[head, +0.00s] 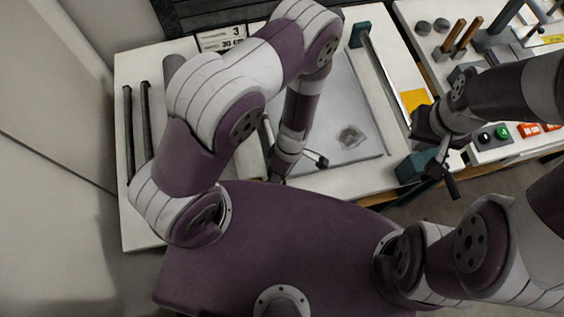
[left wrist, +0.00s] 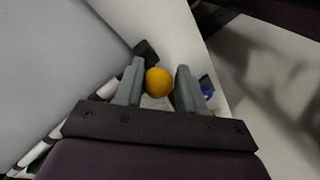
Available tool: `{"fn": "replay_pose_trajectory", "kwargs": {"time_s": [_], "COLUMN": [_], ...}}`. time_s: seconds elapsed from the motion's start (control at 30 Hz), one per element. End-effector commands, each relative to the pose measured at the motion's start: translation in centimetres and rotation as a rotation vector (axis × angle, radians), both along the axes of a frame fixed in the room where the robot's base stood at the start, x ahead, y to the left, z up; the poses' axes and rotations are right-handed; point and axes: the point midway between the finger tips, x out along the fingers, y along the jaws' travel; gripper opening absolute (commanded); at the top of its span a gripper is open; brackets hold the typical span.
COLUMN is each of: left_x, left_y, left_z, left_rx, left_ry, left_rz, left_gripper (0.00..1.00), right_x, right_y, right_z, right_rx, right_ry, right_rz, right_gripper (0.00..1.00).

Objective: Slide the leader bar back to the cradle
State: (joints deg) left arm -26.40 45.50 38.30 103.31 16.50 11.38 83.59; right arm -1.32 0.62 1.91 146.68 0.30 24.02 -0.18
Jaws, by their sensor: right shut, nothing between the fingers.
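In the left wrist view an orange-yellow round knob (left wrist: 158,82) sits between the two fingers of my left gripper (left wrist: 160,88). The fingers stand apart, with a gap on the knob's right side. A pale bar with dark pieces (left wrist: 103,92) runs diagonally behind the gripper; I take it for the leader bar, but cannot be sure. In the head view my left gripper (head: 277,178) is small and mostly hidden by its arm at the table's front edge. A dark rod end (head: 322,162) shows beside it. My right gripper (head: 440,168) is shut and empty by the front teal block. I cannot identify the cradle.
A grey plate (head: 350,108) lies on the white table (head: 140,222). Teal blocks (head: 360,35) (head: 415,167) end a rail at right. A yellow square (head: 415,98) and a button box (head: 490,138) lie further right. Two black rods (head: 147,115) lie left.

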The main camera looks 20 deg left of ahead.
Motion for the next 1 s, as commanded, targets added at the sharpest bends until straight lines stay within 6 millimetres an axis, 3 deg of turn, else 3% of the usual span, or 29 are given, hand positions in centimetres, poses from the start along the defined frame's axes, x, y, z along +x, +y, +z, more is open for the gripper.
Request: {"fn": "replay_pose_trajectory", "kwargs": {"time_s": [0.4,0.8,1.0], "left_x": [0.2,3.1,3.7], "left_y": [-0.1,-0.7,-0.9], "left_z": [0.6,9.7,11.8], "left_rx": [-0.001,-0.002,0.0], "left_ry": [-0.001,-0.002,0.002], "left_rz": [-0.001,0.002,0.001], "left_gripper": [0.57,0.57,0.57], "right_x": [0.0,0.0,0.0], "right_y": [0.0,0.0,0.0], "right_z": [-0.1,-1.4,-1.6], "right_rx": [0.0,0.0,0.0], "right_ry": [0.0,0.0,0.0], "right_rz": [0.0,0.0,0.0], "right_gripper": [0.0,0.0,0.0]}}
